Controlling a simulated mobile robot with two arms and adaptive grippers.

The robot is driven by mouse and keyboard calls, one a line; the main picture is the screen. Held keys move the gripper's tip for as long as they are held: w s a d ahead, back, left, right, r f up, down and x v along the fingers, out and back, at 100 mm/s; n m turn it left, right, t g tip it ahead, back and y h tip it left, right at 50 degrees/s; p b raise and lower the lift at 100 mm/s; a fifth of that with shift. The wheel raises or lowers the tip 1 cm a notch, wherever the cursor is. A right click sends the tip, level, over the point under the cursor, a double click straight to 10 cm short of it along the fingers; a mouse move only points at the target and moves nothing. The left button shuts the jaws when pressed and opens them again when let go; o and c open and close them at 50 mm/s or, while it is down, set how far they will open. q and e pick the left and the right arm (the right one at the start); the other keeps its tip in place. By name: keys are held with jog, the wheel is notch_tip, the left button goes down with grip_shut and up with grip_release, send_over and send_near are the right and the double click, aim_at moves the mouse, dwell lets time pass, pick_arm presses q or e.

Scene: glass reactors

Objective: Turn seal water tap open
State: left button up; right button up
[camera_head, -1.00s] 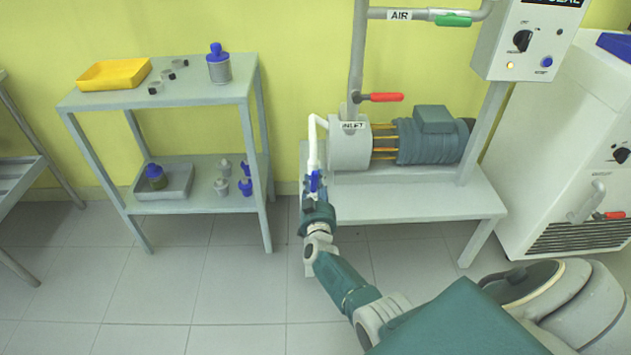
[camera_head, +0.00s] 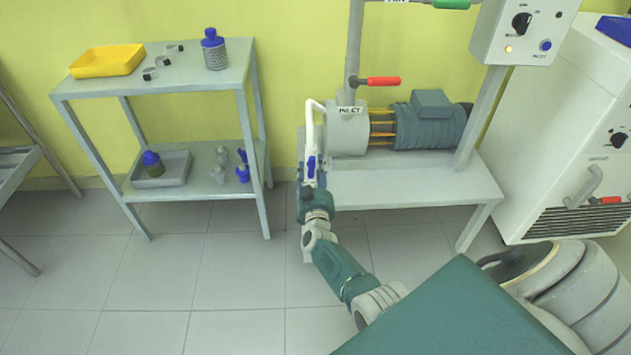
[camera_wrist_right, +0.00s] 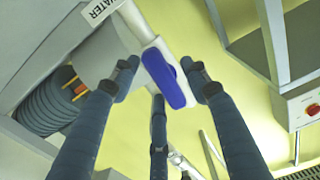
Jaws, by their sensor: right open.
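The seal water tap has a blue handle (camera_head: 311,168) on the white pipe (camera_head: 311,125) that comes down at the left end of the pump. In the right wrist view the blue handle (camera_wrist_right: 168,82) sits on a white valve body, near a label reading WATER (camera_wrist_right: 101,9). My right gripper (camera_head: 312,187) is just below and in front of the tap. In the wrist view its dark fingers (camera_wrist_right: 160,76) are spread, one to each side of the handle and one below. They look apart from it, though exact contact cannot be told. My left gripper is not in view.
The pump (camera_head: 348,132) and its motor stand on a grey bench (camera_head: 420,183). A red-handled valve (camera_head: 383,81) is above, and a control box (camera_head: 525,35) at upper right. A grey shelf (camera_head: 160,88) stands left; the floor between is clear.

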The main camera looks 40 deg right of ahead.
jog(key=v, duration=1.1)
jog(key=shift+s, duration=0.25)
jog(key=shift+a+f, duration=0.1)
